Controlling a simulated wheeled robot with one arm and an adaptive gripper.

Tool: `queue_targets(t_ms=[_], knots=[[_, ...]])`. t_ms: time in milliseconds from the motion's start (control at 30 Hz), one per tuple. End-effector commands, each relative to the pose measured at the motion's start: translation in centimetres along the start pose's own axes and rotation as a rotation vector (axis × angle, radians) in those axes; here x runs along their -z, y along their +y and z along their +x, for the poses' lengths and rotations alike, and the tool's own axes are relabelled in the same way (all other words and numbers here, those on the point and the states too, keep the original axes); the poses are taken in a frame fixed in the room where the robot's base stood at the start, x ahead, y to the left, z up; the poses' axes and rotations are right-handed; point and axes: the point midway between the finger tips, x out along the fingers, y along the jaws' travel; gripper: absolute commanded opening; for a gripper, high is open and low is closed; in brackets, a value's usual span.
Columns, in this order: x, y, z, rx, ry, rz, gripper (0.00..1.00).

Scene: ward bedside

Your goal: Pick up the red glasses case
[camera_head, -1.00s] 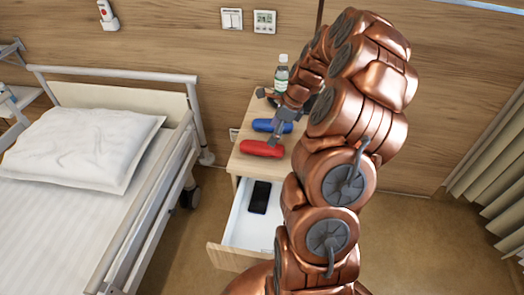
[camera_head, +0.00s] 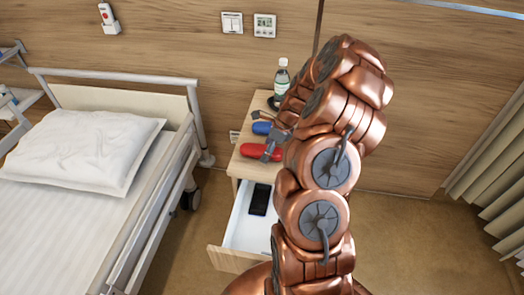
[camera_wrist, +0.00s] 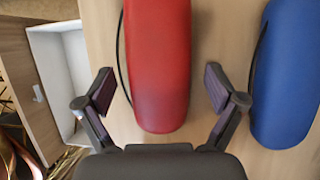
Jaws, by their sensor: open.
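The red glasses case (camera_head: 255,150) lies on top of the bedside cabinet near its front edge, above the open drawer. In the wrist view the red case (camera_wrist: 158,65) runs lengthwise between my gripper's spread fingers, with a gap on each side. My gripper (camera_wrist: 158,92) is open and empty. In the head view my gripper (camera_head: 270,145) is over the red case and hides part of it. I cannot tell its exact height above the case. A blue glasses case (camera_head: 262,128) lies behind the red one, and shows at the right of the wrist view (camera_wrist: 288,75).
A bottle (camera_head: 281,78) stands at the back of the cabinet top (camera_head: 240,164). The drawer (camera_head: 238,236) below is open, with a dark phone (camera_head: 259,200) in it. The bed (camera_head: 75,215) is to the left. A dark thin cable or cord shows beside the red case.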

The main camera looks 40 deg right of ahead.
Motion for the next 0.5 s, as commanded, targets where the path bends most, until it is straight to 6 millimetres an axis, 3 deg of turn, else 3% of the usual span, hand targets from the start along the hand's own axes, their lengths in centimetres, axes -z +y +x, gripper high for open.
queue_targets(t_ms=[200, 500], knots=[[0.01, 0.01, 0.09, 0.0, 0.0, 0.0, 0.93], [0.03, 0.04, 0.09, -0.001, 0.0, 0.0, 0.61]])
